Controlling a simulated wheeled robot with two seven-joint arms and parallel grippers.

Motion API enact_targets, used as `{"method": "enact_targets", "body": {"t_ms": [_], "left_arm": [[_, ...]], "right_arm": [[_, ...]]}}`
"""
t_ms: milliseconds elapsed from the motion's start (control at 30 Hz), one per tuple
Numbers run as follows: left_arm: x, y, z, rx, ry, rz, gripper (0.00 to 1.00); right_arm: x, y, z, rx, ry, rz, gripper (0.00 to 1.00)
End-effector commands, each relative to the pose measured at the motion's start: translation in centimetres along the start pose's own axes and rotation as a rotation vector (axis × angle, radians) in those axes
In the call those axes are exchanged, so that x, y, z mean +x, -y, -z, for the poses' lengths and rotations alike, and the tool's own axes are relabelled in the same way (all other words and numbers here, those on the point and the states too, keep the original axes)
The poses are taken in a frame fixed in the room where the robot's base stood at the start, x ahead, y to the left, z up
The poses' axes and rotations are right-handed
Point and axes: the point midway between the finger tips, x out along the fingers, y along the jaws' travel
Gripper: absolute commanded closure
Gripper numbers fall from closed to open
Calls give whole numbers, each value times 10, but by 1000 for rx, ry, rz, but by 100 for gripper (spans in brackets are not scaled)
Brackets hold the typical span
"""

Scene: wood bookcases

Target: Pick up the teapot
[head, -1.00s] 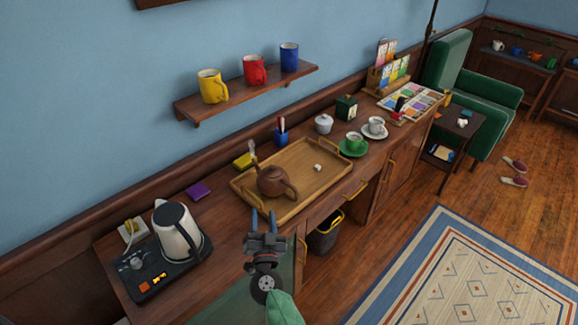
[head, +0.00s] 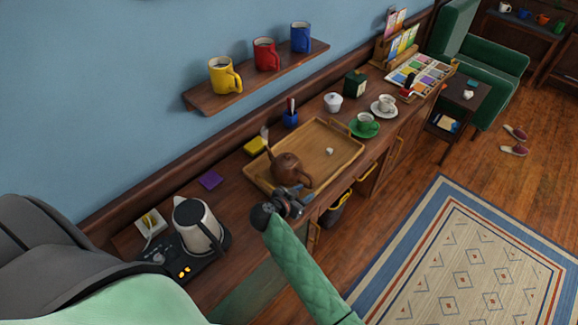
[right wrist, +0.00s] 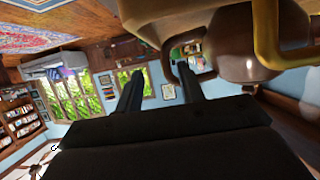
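The brown teapot (head: 286,165) sits on the left part of the wooden tray (head: 335,150) in the head view, its handle toward the front right. My right gripper (head: 302,190) is at the handle side of the teapot. In the right wrist view the two dark fingers (right wrist: 160,82) are apart, with a clear gap between them. The teapot (right wrist: 240,40) fills the top right there, and part of its handle (right wrist: 168,62) shows between and near the fingertips. I cannot tell whether they touch it. My left gripper is not in view.
An electric kettle (head: 198,226) stands on its dark base left of the tray. A green cup (head: 365,122) and a white cup (head: 386,103) stand to the right. A shelf (head: 260,78) with mugs hangs above.

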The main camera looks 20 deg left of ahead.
Motion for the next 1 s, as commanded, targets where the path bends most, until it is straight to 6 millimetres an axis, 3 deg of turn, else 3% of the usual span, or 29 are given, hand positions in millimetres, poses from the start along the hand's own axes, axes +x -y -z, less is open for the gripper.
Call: {"method": "enact_targets", "body": {"t_ms": [367, 700, 1000], "left_arm": [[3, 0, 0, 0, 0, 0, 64], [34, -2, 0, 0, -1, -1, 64], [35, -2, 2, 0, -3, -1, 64]], "right_arm": [[25, 3, 4, 2, -3, 1, 61], [58, 6, 5, 3, -3, 1, 61], [62, 6, 7, 3, -1, 2, 61]]}}
